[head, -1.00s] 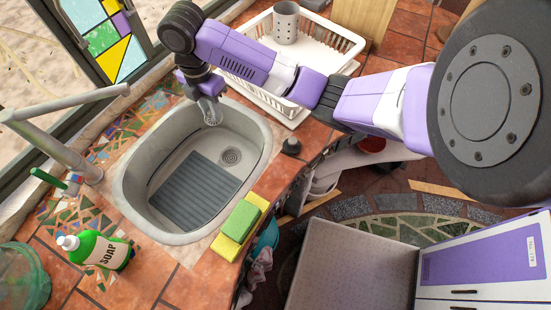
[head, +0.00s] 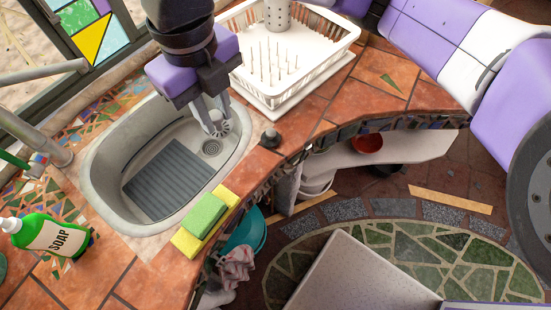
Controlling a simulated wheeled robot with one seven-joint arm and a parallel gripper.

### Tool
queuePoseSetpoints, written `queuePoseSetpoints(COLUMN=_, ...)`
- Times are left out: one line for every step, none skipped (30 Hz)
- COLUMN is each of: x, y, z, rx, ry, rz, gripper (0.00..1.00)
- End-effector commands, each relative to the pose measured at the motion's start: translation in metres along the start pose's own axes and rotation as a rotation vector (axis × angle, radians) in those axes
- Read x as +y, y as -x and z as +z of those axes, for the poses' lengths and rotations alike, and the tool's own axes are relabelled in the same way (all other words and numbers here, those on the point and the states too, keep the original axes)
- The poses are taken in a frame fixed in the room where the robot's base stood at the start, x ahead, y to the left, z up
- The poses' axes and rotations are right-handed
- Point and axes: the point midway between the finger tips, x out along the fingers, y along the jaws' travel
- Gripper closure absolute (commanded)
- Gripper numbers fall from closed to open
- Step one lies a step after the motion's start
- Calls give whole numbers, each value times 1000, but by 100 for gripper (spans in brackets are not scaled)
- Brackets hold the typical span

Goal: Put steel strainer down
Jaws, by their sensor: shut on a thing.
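My gripper (head: 213,125) points down over the back right part of the sink (head: 97,190), close to the drain. A small round grey metal piece with slots, the steel strainer (head: 228,124), shows at its fingertips, and the fingers are shut on it. The strainer is held above the basin floor, and the fingers hide part of it. The round drain (head: 211,148) lies just below it in the picture, uncovered.
A grey ribbed mat (head: 165,180) lies in the sink. A white dish rack (head: 318,75) with a steel utensil cup (head: 278,14) stands behind on the right. Green and yellow sponges (head: 204,214) lie at the front rim.

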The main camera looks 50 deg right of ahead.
Motion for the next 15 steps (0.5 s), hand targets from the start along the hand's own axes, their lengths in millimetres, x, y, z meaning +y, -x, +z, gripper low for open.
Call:
queuePoseSetpoints(x=2, y=0, z=-8, rx=-1, ry=41, rz=0, gripper=100)
queuePoseSetpoints(x=3, y=0, z=-11, rx=-1, ry=63, rz=0, gripper=100)
queuePoseSetpoints(x=3, y=-1, z=-14, rx=-1, ry=87, rz=0, gripper=100)
queuePoseSetpoints(x=3, y=-2, z=-14, rx=0, ry=96, rz=0, gripper=100)
queuePoseSetpoints(x=3, y=-4, z=-13, rx=0, ry=101, rz=1, gripper=100)
queuePoseSetpoints(x=3, y=-9, z=-13, rx=1, ry=106, rz=1, gripper=100)
queuePoseSetpoints(x=3, y=-14, z=-13, rx=3, ry=108, rz=1, gripper=100)
queuePoseSetpoints(x=4, y=-20, z=-13, rx=3, ry=107, rz=2, gripper=100)
queuePoseSetpoints(x=4, y=-29, z=-14, rx=3, ry=106, rz=2, gripper=100)
queuePoseSetpoints(x=4, y=-36, z=-14, rx=5, ry=106, rz=3, gripper=100)
queuePoseSetpoints(x=4, y=-44, z=-14, rx=5, ry=104, rz=4, gripper=100)
queuePoseSetpoints(x=4, y=-53, z=-14, rx=5, ry=104, rz=3, gripper=100)
queuePoseSetpoints(x=4, y=-61, z=-14, rx=4, ry=105, rz=4, gripper=100)
queuePoseSetpoints(x=4, y=-68, z=-13, rx=4, ry=102, rz=2, gripper=100)
queuePoseSetpoints(x=4, y=-77, z=-13, rx=4, ry=101, rz=2, gripper=100)
